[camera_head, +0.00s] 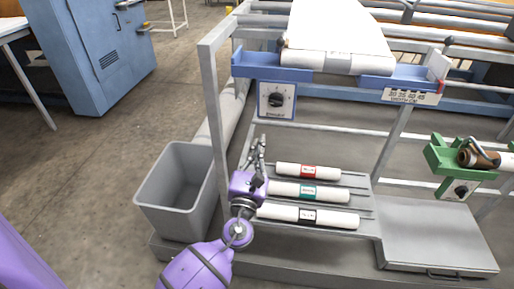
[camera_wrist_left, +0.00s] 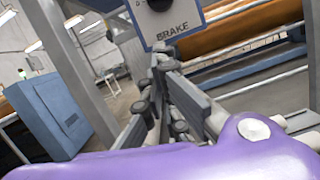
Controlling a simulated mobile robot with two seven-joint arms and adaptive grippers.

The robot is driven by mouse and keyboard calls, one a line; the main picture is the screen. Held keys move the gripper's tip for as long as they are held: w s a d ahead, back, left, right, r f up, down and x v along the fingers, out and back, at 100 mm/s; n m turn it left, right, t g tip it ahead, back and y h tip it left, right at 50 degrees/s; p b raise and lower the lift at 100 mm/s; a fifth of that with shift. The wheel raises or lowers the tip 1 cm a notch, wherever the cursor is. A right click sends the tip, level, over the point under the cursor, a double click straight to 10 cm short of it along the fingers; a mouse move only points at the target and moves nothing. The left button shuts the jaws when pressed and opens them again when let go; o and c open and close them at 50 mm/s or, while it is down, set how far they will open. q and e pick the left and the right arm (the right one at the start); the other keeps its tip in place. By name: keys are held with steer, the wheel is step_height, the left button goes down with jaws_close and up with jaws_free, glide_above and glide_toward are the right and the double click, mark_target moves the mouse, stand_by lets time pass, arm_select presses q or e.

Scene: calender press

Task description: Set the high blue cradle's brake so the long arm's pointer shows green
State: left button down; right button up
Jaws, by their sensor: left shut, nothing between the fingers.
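The high blue cradle (camera_head: 258,66) holds a wide white roll (camera_head: 335,45) at the top of the grey frame. Its brake plate (camera_head: 264,107) hangs below the cradle's left end, with a round black knob (camera_head: 277,100). In the left wrist view the plate, marked BRAKE (camera_wrist_left: 178,30), is ahead, and its dark knob (camera_wrist_left: 158,4) is cut by the top edge. My left gripper (camera_head: 259,143) is shut and empty, below the plate and apart from the knob. I cannot make out the long arm's pointer or its colour. My right gripper is not in view.
White rolls with red (camera_head: 308,172), green (camera_head: 308,191) and black (camera_head: 307,215) labels lie on the lower rack. A grey bin (camera_head: 178,190) stands left of the frame post (camera_head: 213,110). A green cradle (camera_head: 450,158) holds a brown roll at right.

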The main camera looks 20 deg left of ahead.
mark_target(266, 107)
arm_select(q)
steer(key=w+r+p, duration=0.1)
steer(key=w+r, duration=0.1)
steer(key=w+r+p, duration=0.1)
steer(key=w, duration=0.1)
steer(key=w+r+p, duration=0.1)
steer(key=w+r, duration=0.1)
steer(key=shift+w+a+r, duration=0.1)
steer(key=shift+a+r, duration=0.2)
steer(key=shift+a, duration=0.1)
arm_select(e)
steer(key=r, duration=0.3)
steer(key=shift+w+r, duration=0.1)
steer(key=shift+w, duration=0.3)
arm_select(q)
steer(key=shift+f, duration=0.1)
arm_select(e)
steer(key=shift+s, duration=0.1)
arm_select(q)
steer(key=shift+r+m+p, duration=0.35)
steer(key=shift+m+p, duration=0.15)
steer(key=shift+p, duration=0.05)
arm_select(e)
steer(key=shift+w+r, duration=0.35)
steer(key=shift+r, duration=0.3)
arm_select(q)
steer(key=shift+a+r, duration=0.1)
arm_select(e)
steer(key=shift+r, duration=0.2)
